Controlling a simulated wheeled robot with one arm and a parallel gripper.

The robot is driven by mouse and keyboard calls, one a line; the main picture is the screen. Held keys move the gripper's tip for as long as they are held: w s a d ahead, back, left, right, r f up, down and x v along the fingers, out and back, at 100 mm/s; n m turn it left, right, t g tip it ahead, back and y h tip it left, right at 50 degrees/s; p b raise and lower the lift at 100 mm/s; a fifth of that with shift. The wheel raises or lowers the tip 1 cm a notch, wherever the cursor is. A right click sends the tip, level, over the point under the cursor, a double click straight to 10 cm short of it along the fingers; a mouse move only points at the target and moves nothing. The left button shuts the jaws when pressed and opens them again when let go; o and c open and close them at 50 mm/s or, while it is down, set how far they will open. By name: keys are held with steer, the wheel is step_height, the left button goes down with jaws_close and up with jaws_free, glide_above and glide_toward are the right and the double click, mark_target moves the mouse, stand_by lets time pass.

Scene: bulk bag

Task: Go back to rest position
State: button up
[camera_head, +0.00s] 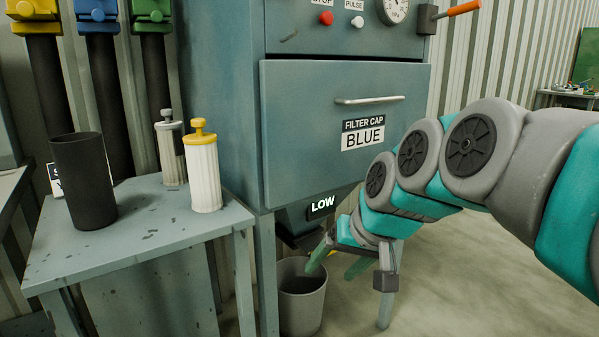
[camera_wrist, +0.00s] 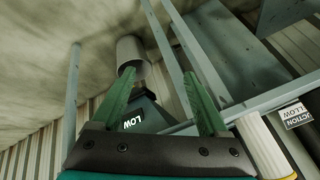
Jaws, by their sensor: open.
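My gripper (camera_head: 336,262) is low in front of the blue-grey machine (camera_head: 300,135), beside the "LOW" label (camera_head: 322,206) and above and near the grey bucket (camera_head: 303,300). In the wrist view its two green fingers (camera_wrist: 161,78) are spread apart with nothing between them. The bucket (camera_wrist: 131,52) shows beyond the left fingertip there. My teal and grey arm reaches in from the right of the head view. Whether a fingertip touches the bucket or machine I cannot tell.
A worn table (camera_head: 150,235) at left holds a black cylinder (camera_head: 84,180), a white filter with a yellow cap (camera_head: 203,170) and one with a grey cap (camera_head: 170,150). The machine's drawer, labelled "FILTER CAP BLUE" (camera_head: 363,133), is shut. Open floor (camera_head: 460,275) lies at right.

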steer(key=s+d+f+g+h, duration=0.2)
steer(key=s+f, duration=0.6)
steer(key=s, duration=0.4)
steer(key=s+d+f+g+h, duration=0.1)
steer(key=s+d+f+g, duration=0.3)
steer(key=s, duration=0.9)
steer(key=d+f, duration=0.3)
steer(key=f, duration=0.2)
steer(key=shift+s+f+g+h, duration=0.2)
steer(key=shift+g+h, duration=0.1)
steer(key=shift+h, duration=0.1)
steer(key=shift+w, duration=0.1)
stand_by(0.4)
